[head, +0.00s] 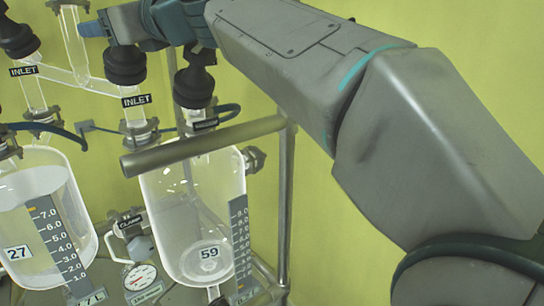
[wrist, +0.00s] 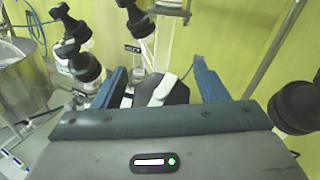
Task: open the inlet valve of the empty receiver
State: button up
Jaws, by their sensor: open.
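Receiver 59 (head: 165,195) is clear glass with no definite liquid level showing. Receiver 27 (head: 75,205), at left, holds pale liquid. Above receiver 59 stands a black inlet valve knob (head: 125,68) over an INLET label (head: 137,100). My gripper (head: 112,27) is at the top of this knob, partly hiding it. In the wrist view my gripper (wrist: 158,82) is open, with blue fingers left and right of a black knob (wrist: 178,92) bearing a white bar (wrist: 163,88). Whether a finger touches it I cannot tell.
Another black knob (head: 193,87) stands close to the right of the inlet knob. A second INLET valve (head: 15,38) is at far left. A metal rail (head: 200,145) crosses in front of receiver 59. In the wrist view a black knob (wrist: 295,105) lies near my gripper's right side.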

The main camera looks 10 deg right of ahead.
jog(key=m+t+p, duration=0.1)
jog(key=m+t+h+p, duration=0.1)
jog(key=shift+w+d+r+m, duration=0.1)
jog(key=shift+r+m, duration=0.2)
jog(key=shift+r, duration=0.05)
jog(key=m+t+h+p, duration=0.1)
jog(key=m+h+p, duration=0.1)
jog(key=p, duration=0.1)
jog(key=shift+t+p, duration=0.3)
jog(key=m+h+p, duration=0.1)
jog(key=p, duration=0.1)
jog(key=m+t+h+p, duration=0.1)
jog(key=p, duration=0.2)
jog(key=shift+w+d, duration=0.2)
jog(key=shift+d, duration=0.05)
jog(key=shift+m+p, duration=0.5)
jog(key=m+h+p, duration=0.1)
jog(key=p, duration=0.3)
jog(key=m+t+h+p, duration=0.1)
jog(key=m+h+p, duration=0.1)
jog(key=p, duration=0.2)
jog(key=shift+w+d+t, duration=0.1)
jog(key=shift+d+t, duration=0.05)
jog(key=shift+t, duration=0.15)
